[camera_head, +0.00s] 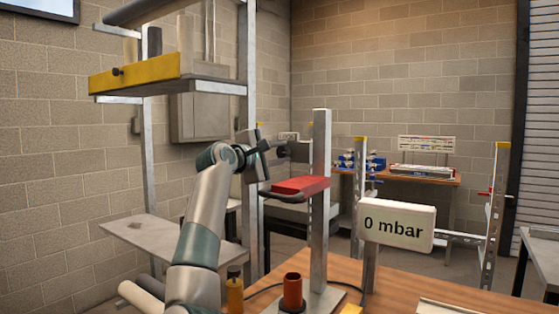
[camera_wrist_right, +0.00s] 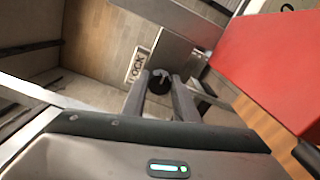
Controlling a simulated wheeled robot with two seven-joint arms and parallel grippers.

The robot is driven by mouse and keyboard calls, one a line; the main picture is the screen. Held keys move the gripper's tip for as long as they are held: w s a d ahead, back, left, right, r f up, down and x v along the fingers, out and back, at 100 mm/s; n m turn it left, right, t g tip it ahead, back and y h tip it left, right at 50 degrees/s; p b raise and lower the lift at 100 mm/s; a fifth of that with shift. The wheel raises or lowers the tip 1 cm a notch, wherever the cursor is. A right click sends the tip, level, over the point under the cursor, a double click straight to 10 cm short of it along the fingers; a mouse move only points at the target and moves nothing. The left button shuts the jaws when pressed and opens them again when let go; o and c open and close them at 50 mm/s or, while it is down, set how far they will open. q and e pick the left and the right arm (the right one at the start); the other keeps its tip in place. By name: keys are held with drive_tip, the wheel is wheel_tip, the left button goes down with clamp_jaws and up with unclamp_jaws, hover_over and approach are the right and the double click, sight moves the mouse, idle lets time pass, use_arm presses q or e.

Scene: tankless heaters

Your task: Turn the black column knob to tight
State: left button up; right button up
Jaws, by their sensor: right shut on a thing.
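The black column knob (camera_head: 282,151) sits on the left side of a grey upright column (camera_head: 320,190), on a small block. My right gripper (camera_head: 272,149) reaches it from the left and is shut on it. In the right wrist view the round black knob (camera_wrist_right: 160,82) shows between the tips of my two fingers (camera_wrist_right: 160,92), with a lighter pointer-like mark on its face. A pale label (camera_wrist_right: 137,66) with dark letters that appear to read "LOCK" lies just beyond the knob. My left gripper is not in view.
A red block (camera_head: 300,186) juts from the column just below my gripper; it fills the right of the wrist view (camera_wrist_right: 270,65). A "0 mbar" display (camera_head: 396,224) stands at right. A red-brown cup (camera_head: 292,291) stands on the wooden table (camera_head: 400,282). A shelf frame (camera_head: 248,80) rises at left.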

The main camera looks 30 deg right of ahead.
drive_tip(key=m+b, duration=0.1)
drive_tip(key=m, duration=0.2)
drive_tip(key=shift+f, duration=0.15)
use_arm(q)
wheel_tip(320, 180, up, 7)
drive_tip(key=b, duration=0.1)
use_arm(e)
drive_tip(key=shift+m, duration=1)
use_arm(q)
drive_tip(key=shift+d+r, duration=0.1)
use_arm(e)
drive_tip(key=o, duration=1.1)
drive_tip(key=shift+c, duration=0.2)
